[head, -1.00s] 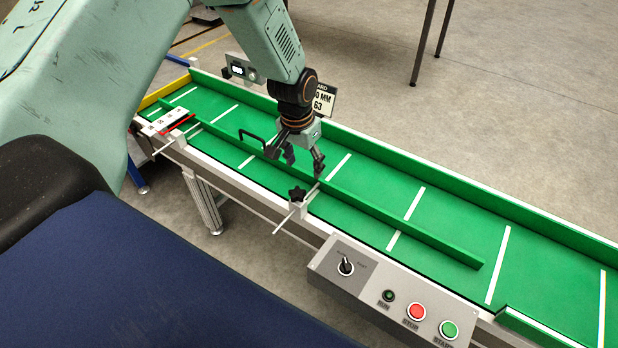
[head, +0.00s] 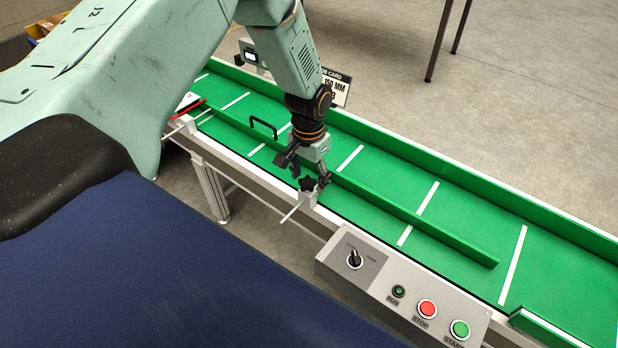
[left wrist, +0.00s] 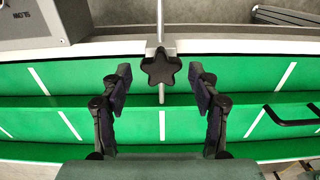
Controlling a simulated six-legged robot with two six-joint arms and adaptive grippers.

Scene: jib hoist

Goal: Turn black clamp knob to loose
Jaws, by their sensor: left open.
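The black star-shaped clamp knob (head: 306,184) sits on a small pale block at the near rail of the green conveyor, on a thin rod. It also shows in the left wrist view (left wrist: 161,66), at top centre. My left gripper (head: 309,174) is open, pointing down over the near side of the conveyor, close to the knob. In the left wrist view its two fingers stand apart, with their tips left and right of the knob and nothing held between them. I cannot tell whether either finger touches the knob. My right gripper is not in view.
A green guide bar (head: 400,212) with a black handle (head: 263,125) runs along the belt. A control box (head: 400,290) with a rotary switch and buttons is fixed at the near side. A job card (head: 335,88) stands behind my arm. The belt to the right is clear.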

